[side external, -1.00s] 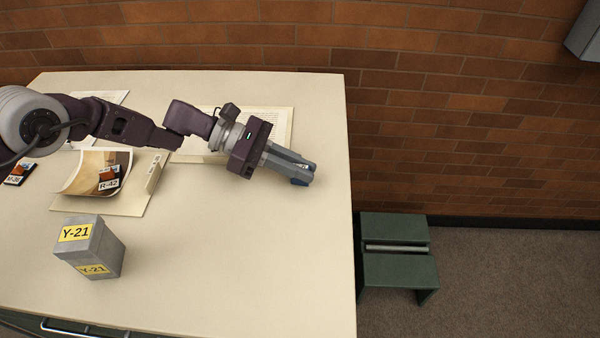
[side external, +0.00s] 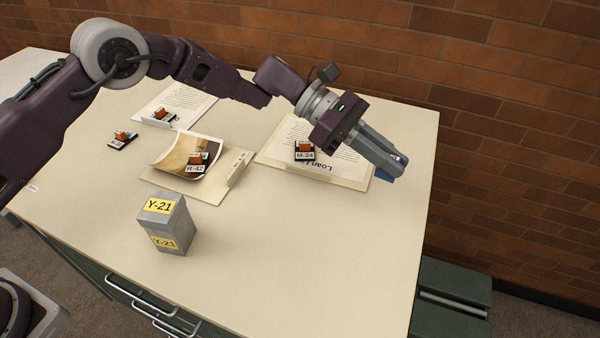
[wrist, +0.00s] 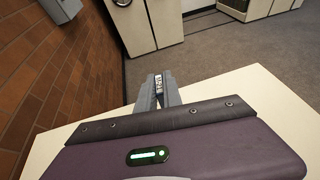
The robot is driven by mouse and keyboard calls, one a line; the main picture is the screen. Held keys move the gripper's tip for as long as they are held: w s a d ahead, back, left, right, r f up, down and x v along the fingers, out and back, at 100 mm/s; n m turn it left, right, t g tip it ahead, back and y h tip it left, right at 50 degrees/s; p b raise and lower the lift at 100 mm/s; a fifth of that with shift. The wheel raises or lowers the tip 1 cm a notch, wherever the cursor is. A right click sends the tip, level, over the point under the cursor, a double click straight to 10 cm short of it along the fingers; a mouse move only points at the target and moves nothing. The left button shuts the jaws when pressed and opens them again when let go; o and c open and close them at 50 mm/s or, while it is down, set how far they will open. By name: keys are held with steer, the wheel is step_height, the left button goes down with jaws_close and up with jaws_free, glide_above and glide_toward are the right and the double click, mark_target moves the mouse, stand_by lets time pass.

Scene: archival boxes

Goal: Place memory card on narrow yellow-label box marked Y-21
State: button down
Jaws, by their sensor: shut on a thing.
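The narrow grey box marked Y-21 (side external: 180,229) stands upright on the table in the side external view. It has yellow labels on its top and side, and nothing rests on its top. My gripper (side external: 396,168) is far to the right of it and higher in the picture, near the table's right edge. In the wrist view, my gripper (wrist: 160,88) is shut on a small dark and white item, seemingly a memory card (wrist: 158,82). Its label is too small to read.
Other labelled cards lie about: M-24 (side external: 304,151) on a loan paper, R-42 (side external: 197,162) on a curled photo, one on a back paper (side external: 164,117), one on the bare table (side external: 123,139). A green step stool (side external: 450,294) stands off the right edge. The front middle of the table is clear.

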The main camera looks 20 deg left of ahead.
steer(key=shift+w+a+r, duration=0.1)
steer(key=shift+a, duration=0.25)
steer(key=s+a+f+v, duration=0.1)
steer(key=s+f+v, duration=0.1)
steer(key=v, duration=1.2)
step_height(320, 180, up, 7)
steer(key=n+t, duration=0.2)
glide_above(160, 205)
step_height(160, 205, down, 10)
steer(key=shift+r, duration=0.1)
steer(key=c, duration=1.5)
jaws_free()
steer(key=shift+f, duration=0.2)
steer(key=shift+r, duration=0.15)
